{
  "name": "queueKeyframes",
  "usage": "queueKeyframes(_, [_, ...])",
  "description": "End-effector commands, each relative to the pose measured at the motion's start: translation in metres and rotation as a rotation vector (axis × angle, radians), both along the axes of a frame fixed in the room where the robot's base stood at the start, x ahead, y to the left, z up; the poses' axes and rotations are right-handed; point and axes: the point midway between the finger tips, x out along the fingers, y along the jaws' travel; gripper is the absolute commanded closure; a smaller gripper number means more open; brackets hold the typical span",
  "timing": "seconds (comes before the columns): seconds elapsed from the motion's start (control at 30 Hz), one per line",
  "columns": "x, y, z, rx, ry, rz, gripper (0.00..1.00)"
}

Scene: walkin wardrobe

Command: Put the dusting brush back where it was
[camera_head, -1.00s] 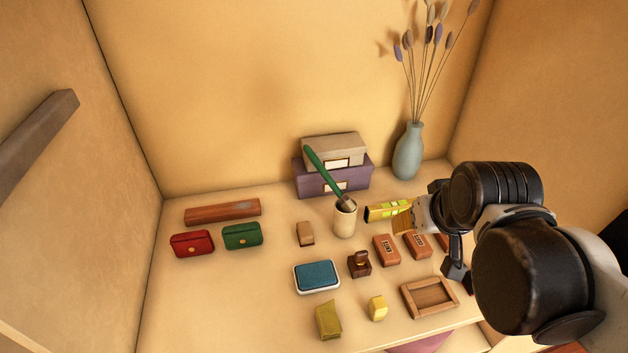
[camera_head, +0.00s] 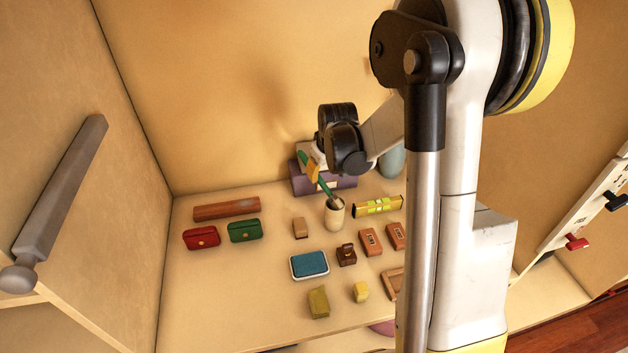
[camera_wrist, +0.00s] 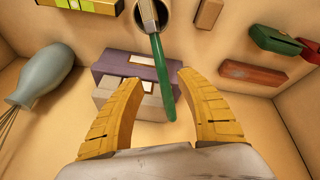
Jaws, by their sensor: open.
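A brush with a green handle (camera_head: 325,185), which looks like the dusting brush, stands tilted in a cream cup (camera_head: 334,217), its head hidden inside. In the wrist view the green handle (camera_wrist: 160,68) runs from the dark cup mouth (camera_wrist: 152,20) into the space between my fingers. My gripper (camera_head: 312,170) is above the cup, at the handle's upper end. In the wrist view my gripper (camera_wrist: 160,81) is open, with a yellow finger on each side of the handle and a visible gap on both sides. The fingers do not visibly touch it.
A yellow-green level (camera_head: 378,207) lies right of the cup. Purple and grey boxes (camera_wrist: 135,66) are stacked behind it, beside a blue-grey vase (camera_wrist: 50,78). A blue pad (camera_head: 309,264), red purse (camera_head: 201,238), green purse (camera_head: 244,231) and small blocks occupy the table. Its front left is clear.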

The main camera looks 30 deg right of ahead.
Motion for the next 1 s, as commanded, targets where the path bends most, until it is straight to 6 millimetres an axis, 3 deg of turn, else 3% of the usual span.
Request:
queueKeyframes(0.5, [0.026,-0.003,-0.056,0.000,0.000,0.000,0.57])
queueKeyframes(0.77, [0.027,-0.004,-0.059,0.000,0.000,0.000,0.57])
queueKeyframes(0.9, [0.027,-0.004,-0.059,0.000,0.000,0.000,0.95])
queueKeyframes(0.93, [0.027,-0.004,-0.059,0.000,0.000,0.000,1.00])
queueKeyframes(1.0, [0.027,-0.004,-0.059,0.000,0.000,0.000,1.00])
